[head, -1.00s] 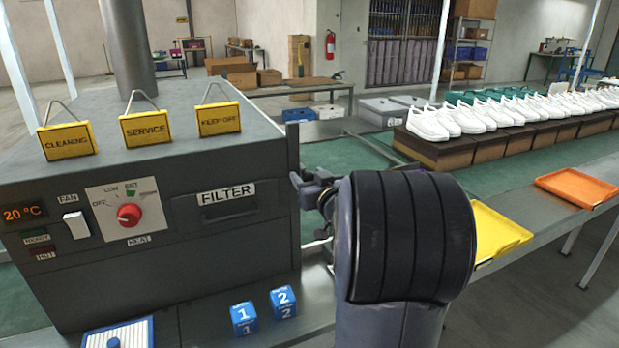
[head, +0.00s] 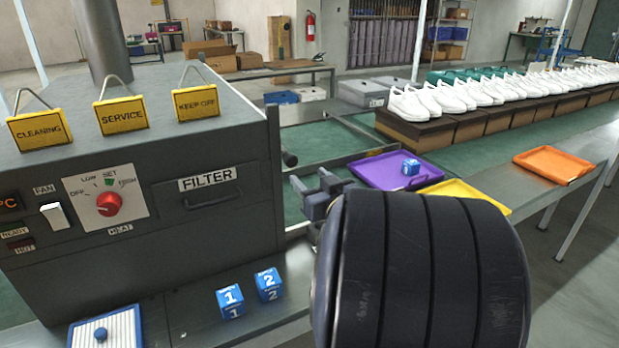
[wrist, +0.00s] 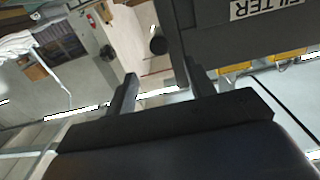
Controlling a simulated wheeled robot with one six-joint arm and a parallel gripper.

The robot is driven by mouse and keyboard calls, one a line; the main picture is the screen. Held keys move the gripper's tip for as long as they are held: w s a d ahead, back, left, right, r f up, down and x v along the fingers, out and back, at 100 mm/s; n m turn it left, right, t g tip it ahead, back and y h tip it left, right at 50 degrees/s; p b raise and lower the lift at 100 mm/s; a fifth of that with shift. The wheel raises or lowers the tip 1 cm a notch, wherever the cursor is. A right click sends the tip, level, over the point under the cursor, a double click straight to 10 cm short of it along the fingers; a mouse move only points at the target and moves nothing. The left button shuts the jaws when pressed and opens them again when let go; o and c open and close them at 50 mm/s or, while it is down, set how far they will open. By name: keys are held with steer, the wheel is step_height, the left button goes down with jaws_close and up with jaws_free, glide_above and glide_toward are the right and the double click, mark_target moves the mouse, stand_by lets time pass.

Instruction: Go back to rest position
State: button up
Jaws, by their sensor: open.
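My gripper (head: 322,190) is in the middle of the head view, beside the right side of the grey machine (head: 140,215). My dark, ribbed arm hides part of it. In the wrist view, its two dark fingers (wrist: 158,88) stand well apart with nothing between them. The machine's "FILTER" label shows upside down at the top of the wrist view (wrist: 257,8).
A purple tray (head: 375,172) holding a blue cube (head: 410,167) lies behind my arm. Yellow (head: 470,195) and orange trays (head: 552,165) are to its right. White shoes (head: 440,97) line the back.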

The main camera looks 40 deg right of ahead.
mark_target(293, 166)
steer(key=w, duration=0.3)
steer(key=w+d, duration=0.1)
steer(key=w, duration=0.7)
steer(key=shift+d+f+b, duration=0.35)
steer(key=shift+d+b, duration=0.05)
steer(key=shift+s+f+b, duration=0.15)
steer(key=shift+f+b, duration=0.2)
steer(key=shift+b, duration=0.05)
steer(key=shift+r, duration=0.1)
